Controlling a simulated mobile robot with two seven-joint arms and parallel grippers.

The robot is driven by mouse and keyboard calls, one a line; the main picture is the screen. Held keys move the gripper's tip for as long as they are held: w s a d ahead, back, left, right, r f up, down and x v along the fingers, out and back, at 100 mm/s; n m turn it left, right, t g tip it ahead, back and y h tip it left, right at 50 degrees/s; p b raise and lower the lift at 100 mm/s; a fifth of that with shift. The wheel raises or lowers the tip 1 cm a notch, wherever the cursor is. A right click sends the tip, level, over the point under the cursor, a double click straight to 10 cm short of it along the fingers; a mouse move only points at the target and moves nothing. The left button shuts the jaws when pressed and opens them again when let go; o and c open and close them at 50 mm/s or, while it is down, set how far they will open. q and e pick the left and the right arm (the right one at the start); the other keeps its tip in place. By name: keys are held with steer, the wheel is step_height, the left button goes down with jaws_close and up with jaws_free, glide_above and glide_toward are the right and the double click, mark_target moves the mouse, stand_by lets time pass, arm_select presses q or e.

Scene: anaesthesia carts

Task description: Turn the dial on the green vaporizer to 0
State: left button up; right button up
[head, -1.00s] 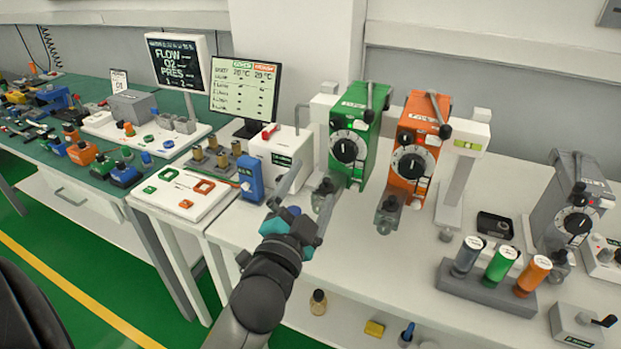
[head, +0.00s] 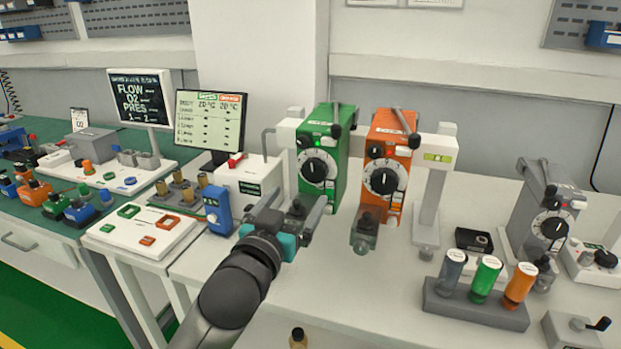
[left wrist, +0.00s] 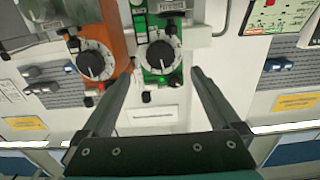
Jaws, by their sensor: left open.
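The green vaporizer (head: 341,150) stands on the white bench, left of the orange vaporizer (head: 397,138). Its black dial (head: 314,170) with a white scale ring faces me; the dial number is too small to read. My left gripper (head: 301,195) is open and empty, just in front of and below the dial, apart from it. In the left wrist view the green vaporizer's dial (left wrist: 160,56) lies beyond and between the tips of the open fingers (left wrist: 160,75), near the middle. The orange dial (left wrist: 91,64) is to its left there. My right gripper is not in view.
A blue device (head: 217,208) and a white box (head: 250,178) stand left of the gripper. A rack (head: 450,305) of coloured bottles and a grey vaporizer (head: 540,218) stand to the right. Monitors are behind at left.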

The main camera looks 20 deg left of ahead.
mark_target(313, 174)
arm_select(q)
steer(key=w+b, duration=0.1)
steer(key=w, duration=0.8)
steer(key=shift+w+d, duration=0.1)
steer(key=shift+d, duration=0.05)
steer(key=shift+c, duration=0.4)
steer(key=c, duration=1.3)
steer(key=shift+m+p, duration=0.75)
steer(key=shift+m, duration=0.05)
steer(key=o, duration=1.4)
steer(key=s, duration=1)
steer(key=s+p, duration=0.1)
steer(key=s, duration=0.4)
steer(key=shift+s+a, duration=0.15)
steer(key=shift+a, duration=0.1)
